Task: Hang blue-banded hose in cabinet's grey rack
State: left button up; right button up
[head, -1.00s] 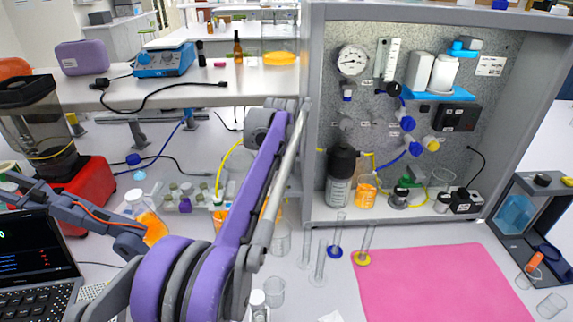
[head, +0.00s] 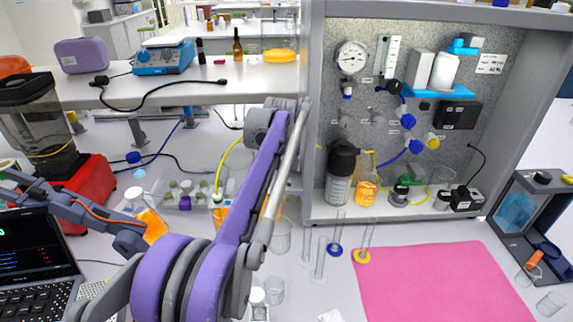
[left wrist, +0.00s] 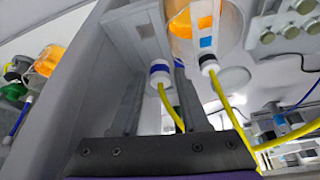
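A hose end with a blue band on a white sleeve (left wrist: 160,72) and a yellow tube shows in the left wrist view. It lies between the two dark fingers of my left gripper (left wrist: 160,98), which look spread, with no clear grip on it. A second yellow hose end with a dark band (left wrist: 208,63) is just to the right. In the head view my purple left arm hides the gripper and both hose ends. The cabinet (head: 313,130) stands open in the middle. Small grey fittings (head: 377,118) are on its back panel; I cannot tell which is the rack.
A bottle with orange liquid (left wrist: 185,45) is close beyond the hose ends. A dark bottle (head: 341,175) and an orange-filled beaker (head: 366,190) stand on the cabinet floor. Glass cylinders (head: 336,235) stand before the cabinet. The pink mat (head: 440,285) is clear.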

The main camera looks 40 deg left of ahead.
pick_arm(q)
jog(key=shift+o, duration=1.2)
jog(key=shift+r, duration=0.1)
jog(key=v, duration=1)
jog(key=shift+r+p, duration=0.3)
jog(key=shift+p, duration=0.05)
jog(key=shift+s+f, duration=0.1)
